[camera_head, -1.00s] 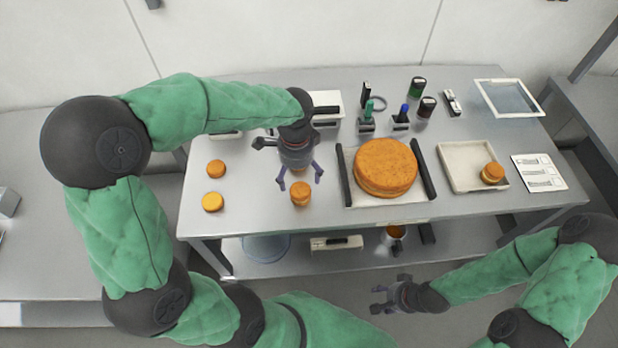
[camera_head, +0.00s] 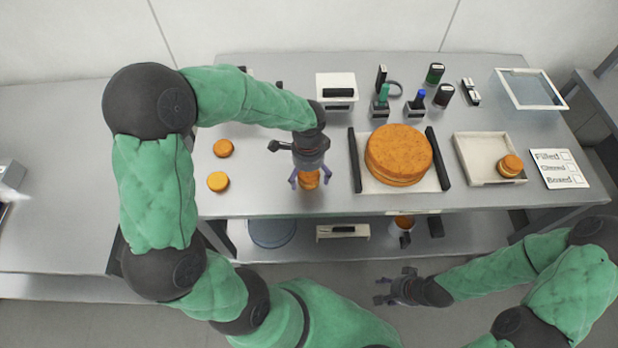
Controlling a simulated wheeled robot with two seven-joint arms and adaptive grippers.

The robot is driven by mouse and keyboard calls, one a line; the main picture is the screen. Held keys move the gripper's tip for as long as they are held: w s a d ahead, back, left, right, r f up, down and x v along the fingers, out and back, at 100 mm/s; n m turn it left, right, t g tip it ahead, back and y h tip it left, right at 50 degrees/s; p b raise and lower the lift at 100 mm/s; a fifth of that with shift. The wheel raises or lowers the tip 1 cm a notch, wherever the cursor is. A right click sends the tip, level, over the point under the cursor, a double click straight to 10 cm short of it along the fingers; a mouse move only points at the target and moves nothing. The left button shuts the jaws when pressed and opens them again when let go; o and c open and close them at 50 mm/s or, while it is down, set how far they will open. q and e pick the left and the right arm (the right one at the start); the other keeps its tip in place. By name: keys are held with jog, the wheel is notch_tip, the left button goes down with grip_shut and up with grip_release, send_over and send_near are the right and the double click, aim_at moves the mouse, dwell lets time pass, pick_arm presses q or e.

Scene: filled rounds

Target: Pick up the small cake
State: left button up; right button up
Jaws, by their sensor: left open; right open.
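Several small round cakes show. One small cake (camera_head: 309,181) stands on the table below my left gripper (camera_head: 309,183), whose open fingers are on either side of its upper part. I cannot tell whether the fingers touch it. Two more small rounds, an orange-brown one (camera_head: 223,148) and a yellower one (camera_head: 218,181), lie at the left of the table. Another small cake (camera_head: 510,166) sits in the right part of a pale tray (camera_head: 468,151). My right gripper (camera_head: 385,290) is open and empty, low in front of the table.
A large cake (camera_head: 398,153) sits on a white board between two dark bars (camera_head: 354,160). Bottles, stamps and a white box (camera_head: 336,88) stand behind. A checklist card (camera_head: 558,169) and a clear-topped box (camera_head: 529,89) are at the right. A lower shelf (camera_head: 290,240) holds several things.

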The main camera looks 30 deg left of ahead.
pick_arm(q)
jog(key=shift+f, duration=0.1)
jog(key=shift+c, duration=0.2)
jog(key=c, duration=0.8)
jog(key=shift+r, duration=0.6)
notch_tip(320, 180, up, 2)
jog(key=shift+p, duration=0.6)
jog(key=s+d+r+p, duration=0.1)
jog(key=s+d+r, duration=0.3)
jog(key=d+r, duration=0.1)
jog(key=s+d+r+p, duration=0.2)
jog(key=s+d+r, duration=0.2)
jog(key=s+d, duration=0.1)
jog(key=shift+s+d+r, duration=0.1)
jog(key=shift+s+r, duration=0.2)
jog(key=shift+r, duration=0.1)
